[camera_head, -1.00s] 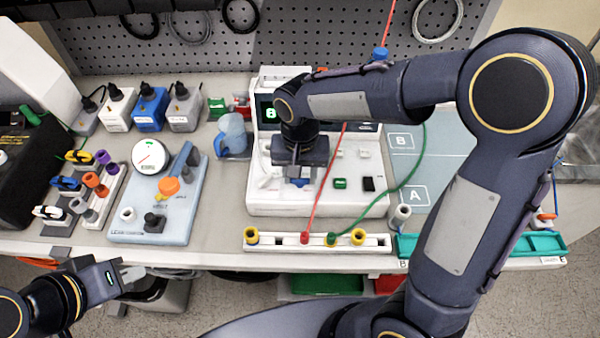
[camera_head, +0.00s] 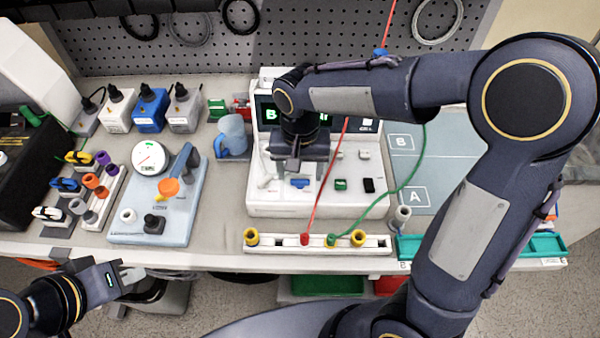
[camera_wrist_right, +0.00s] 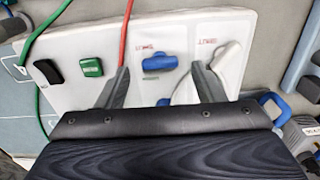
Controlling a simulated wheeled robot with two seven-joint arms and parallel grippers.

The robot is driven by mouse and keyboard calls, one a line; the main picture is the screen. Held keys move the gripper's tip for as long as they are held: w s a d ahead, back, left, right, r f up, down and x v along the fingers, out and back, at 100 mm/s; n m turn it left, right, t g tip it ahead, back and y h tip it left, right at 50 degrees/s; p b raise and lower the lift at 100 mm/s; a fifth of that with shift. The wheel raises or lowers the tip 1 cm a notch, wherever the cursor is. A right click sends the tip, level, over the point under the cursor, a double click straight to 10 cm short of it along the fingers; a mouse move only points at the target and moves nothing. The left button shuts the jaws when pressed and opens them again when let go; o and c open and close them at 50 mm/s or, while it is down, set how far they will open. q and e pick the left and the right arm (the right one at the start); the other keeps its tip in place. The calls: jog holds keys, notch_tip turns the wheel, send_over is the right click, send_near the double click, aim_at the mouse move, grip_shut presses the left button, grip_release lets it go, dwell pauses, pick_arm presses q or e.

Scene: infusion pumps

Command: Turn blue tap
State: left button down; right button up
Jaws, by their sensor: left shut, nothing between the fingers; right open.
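The blue tap (camera_head: 300,183) is a small blue handle on the sloped front of the white pump unit (camera_head: 262,205). In the right wrist view the blue tap (camera_wrist_right: 160,63) lies roughly level across the panel, between and beyond my two fingers. My right gripper (camera_head: 293,163) is over the panel, just behind the tap in the head view. In the wrist view my right gripper (camera_wrist_right: 160,80) is open with its fingers apart, and nothing is held. My left gripper (camera_head: 132,276) is shut and empty at the lower left, off the table's front edge.
A green switch (camera_wrist_right: 91,67) and a black switch (camera_wrist_right: 48,71) sit beside the tap. A red cord (camera_head: 325,180) and a green cord (camera_head: 390,192) run down across the unit to the socket strip (camera_head: 285,243). A blue jug (camera_head: 232,138) stands left of the unit.

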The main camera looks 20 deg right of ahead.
aim_at(300, 179)
notch_tip(300, 179, up, 6)
dwell(0.6)
jog(key=s+d+t+y, duration=0.2)
jog(key=s+d+t, duration=0.1)
jog(key=s, duration=0.5)
jog(key=s+d+f+n+t+y, duration=0.1)
jog(key=s+d+t, duration=0.1)
jog(key=s+d, duration=0.4)
jog(key=s, duration=0.3)
jog(key=shift+n+t+y, duration=0.3)
jog(key=shift+t+y, duration=0.1)
